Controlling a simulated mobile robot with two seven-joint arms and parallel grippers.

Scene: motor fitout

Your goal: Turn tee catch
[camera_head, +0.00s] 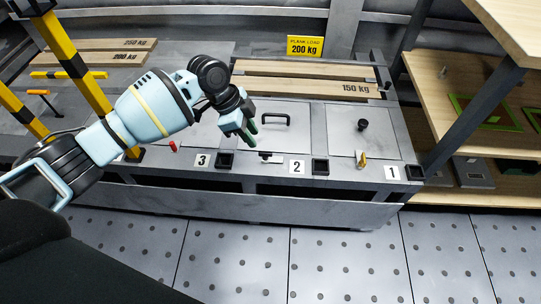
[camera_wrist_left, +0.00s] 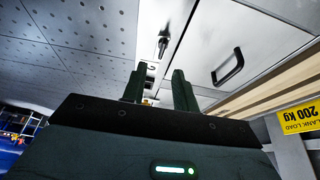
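A small tee catch (camera_head: 268,156) sits at the front edge of the middle hatch (camera_head: 305,138), beside the number 2 plate. In the left wrist view a small tee-shaped catch (camera_wrist_left: 163,45) shows beyond the fingertips, near the front edge of a hatch. My left gripper (camera_head: 249,130) is above the middle hatch, just left of its black handle (camera_head: 275,116), with its fingers pointing down. In the left wrist view its two green fingers (camera_wrist_left: 158,86) stand apart with no object held between them. The gripper looks apart from the catch. My right gripper is not in view.
A yellow catch (camera_head: 361,158) and a black knob (camera_head: 362,125) stand on the right hatch. A red catch (camera_head: 173,146) is at the left hatch. Planks (camera_head: 305,85) lie behind. Striped posts (camera_head: 77,70) rise at left. The perforated floor in front is clear.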

